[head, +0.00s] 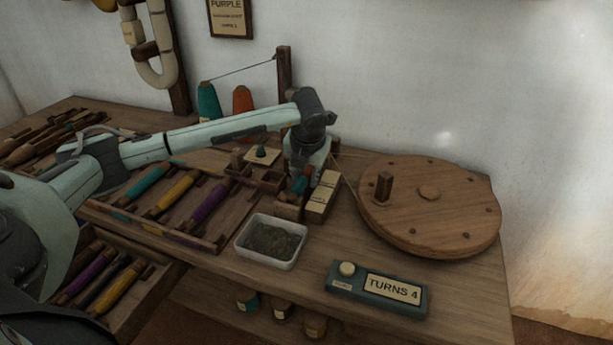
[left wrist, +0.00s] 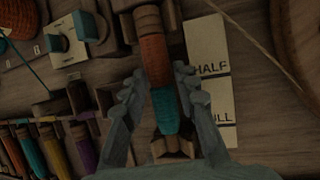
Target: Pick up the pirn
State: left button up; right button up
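The pirn (left wrist: 158,62), wound orange on its upper part and teal below, lies in a small wooden holder in the left wrist view. In the head view only a teal part of the pirn (head: 300,185) shows under my gripper. My left gripper (left wrist: 159,80) has one finger on each side of the pirn, its tips very close to the winding. I cannot tell whether they touch it. In the head view my left gripper (head: 306,172) points down at the holder (head: 289,211) and hides most of the pirn. My right gripper is not in view.
HALF and FULL cards (left wrist: 209,80) lie right of the holder. A round wooden disc (head: 440,208) with an upright peg stands further right. A white tray (head: 271,242), a TURNS 4 box (head: 378,290) and a rack of coloured pirns (head: 180,240) are nearby.

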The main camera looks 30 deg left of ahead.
pick_arm(q)
jog(key=shift+c, duration=0.3)
grip_shut()
